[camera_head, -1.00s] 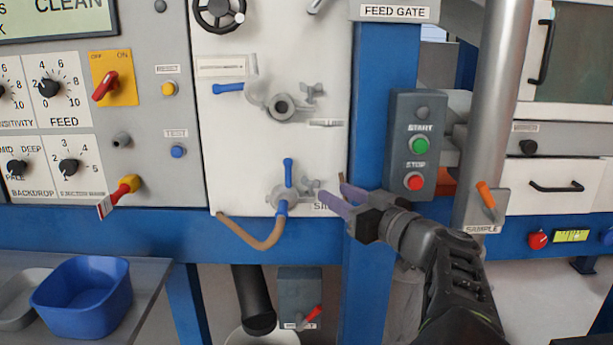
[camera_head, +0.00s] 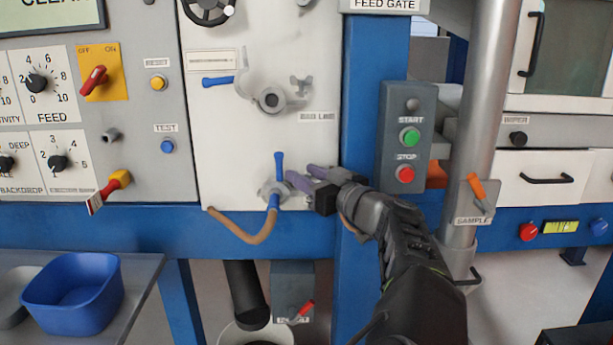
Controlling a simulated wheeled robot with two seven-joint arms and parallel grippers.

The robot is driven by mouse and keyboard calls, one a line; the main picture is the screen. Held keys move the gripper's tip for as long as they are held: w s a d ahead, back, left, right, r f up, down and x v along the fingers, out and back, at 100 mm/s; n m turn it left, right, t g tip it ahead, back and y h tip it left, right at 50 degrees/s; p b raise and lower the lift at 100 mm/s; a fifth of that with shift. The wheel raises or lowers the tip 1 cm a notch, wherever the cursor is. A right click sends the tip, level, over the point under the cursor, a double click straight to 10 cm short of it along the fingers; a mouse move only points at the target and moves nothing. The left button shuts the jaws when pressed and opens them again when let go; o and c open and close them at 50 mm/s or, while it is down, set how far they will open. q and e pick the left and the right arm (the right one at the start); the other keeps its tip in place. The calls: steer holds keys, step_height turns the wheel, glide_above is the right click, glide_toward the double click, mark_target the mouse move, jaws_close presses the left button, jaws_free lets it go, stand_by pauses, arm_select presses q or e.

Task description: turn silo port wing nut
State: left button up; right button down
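The silo port is a grey round fitting (camera_head: 272,192) low on the white panel, with an upright blue lever (camera_head: 279,163) and a blue-ended brown hose below. Its wing nut, on the fitting's right side, is now hidden behind the fingers. The silo label is covered too.
A similar upper port (camera_head: 270,99) has its own wing nut (camera_head: 301,86) and blue lever. A start/stop box (camera_head: 407,138) sits on the blue post right of the gripper. A steel pipe (camera_head: 482,120) stands further right. A blue tub (camera_head: 75,294) is lower left.

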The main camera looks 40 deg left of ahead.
arm_select(q)
jaws_close()
stand_by(0.3)
stand_by(0.4)
